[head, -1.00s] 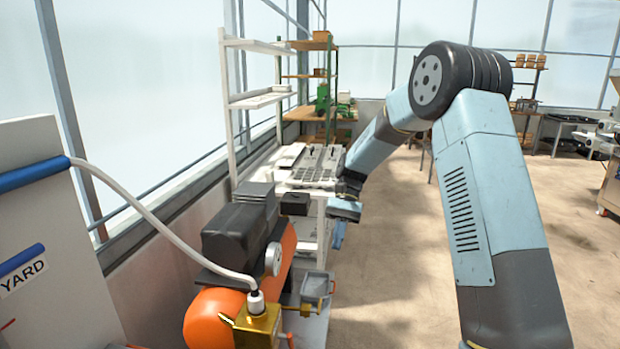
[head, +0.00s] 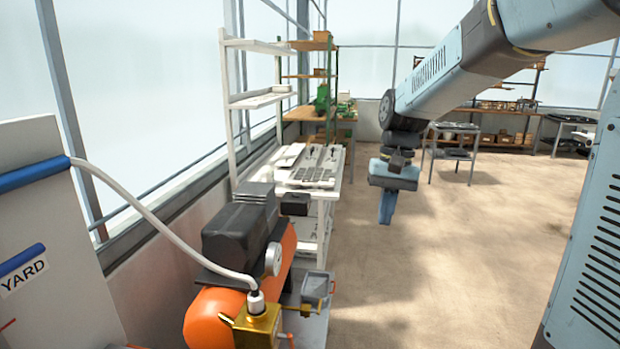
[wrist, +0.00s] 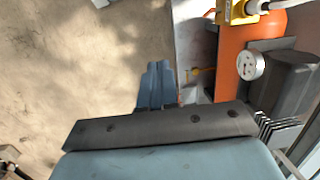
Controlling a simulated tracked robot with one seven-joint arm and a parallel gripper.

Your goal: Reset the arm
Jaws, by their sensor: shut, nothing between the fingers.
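My gripper (head: 387,208) hangs from my blue arm right of centre in the head view, fingers pointing down over the open floor. It is shut and empty. It is clear of the white bench and the orange compressor to its left. In the wrist view my gripper (wrist: 158,70) shows its two blue fingers together, above the floor and near the edge of the compressor stand.
The orange compressor (head: 207,318) with a black motor (head: 236,232) and brass valve (head: 257,325) stands at front left. A white bench (head: 333,190) with a tray seeder (head: 314,172) is behind it. The concrete floor (head: 470,270) is free. A small table (head: 455,128) stands further back.

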